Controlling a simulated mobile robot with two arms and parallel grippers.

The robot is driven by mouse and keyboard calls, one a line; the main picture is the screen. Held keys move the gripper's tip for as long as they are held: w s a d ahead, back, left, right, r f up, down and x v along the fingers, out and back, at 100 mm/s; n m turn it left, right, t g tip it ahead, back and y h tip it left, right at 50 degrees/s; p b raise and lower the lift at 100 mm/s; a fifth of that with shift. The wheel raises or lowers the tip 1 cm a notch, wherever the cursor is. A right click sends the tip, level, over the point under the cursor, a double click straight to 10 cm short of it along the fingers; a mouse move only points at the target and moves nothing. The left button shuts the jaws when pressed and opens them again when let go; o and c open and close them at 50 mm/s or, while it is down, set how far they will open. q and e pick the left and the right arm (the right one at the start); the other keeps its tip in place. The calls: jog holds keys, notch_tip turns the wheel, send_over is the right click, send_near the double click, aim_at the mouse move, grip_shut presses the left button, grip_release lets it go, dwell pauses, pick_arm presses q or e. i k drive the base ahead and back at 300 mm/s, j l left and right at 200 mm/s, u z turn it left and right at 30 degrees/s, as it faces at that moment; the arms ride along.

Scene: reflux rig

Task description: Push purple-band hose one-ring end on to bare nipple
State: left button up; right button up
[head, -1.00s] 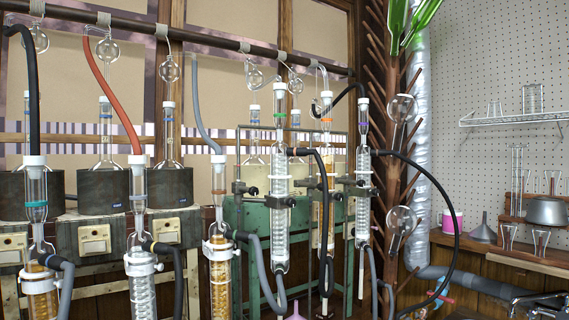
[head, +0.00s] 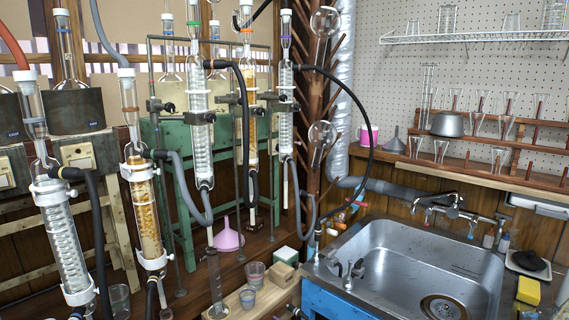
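The condenser with the purple band (head: 286,12) stands upright on the green frame in the head view. A black hose (head: 372,130) leaves its upper side, arcs to the right and comes down toward the sink's back left corner. A grey hose (head: 308,192) leaves its lower end and hangs down to the same area. Rings on the hose ends are too small to tell. Small red and blue fittings (head: 357,201) show near there; I cannot tell which is a bare nipple. Neither of my grippers is in view.
A steel sink (head: 400,262) with a tap (head: 440,203) fills the lower right. Other condensers (head: 146,215) with hoses crowd the left. Glassware fills the shelves at right.

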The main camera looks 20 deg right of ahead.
aim_at(305, 194)
jog(key=i+l, duration=1.05)
jog(key=k+j+z, duration=0.1)
jog(key=k, duration=0.25)
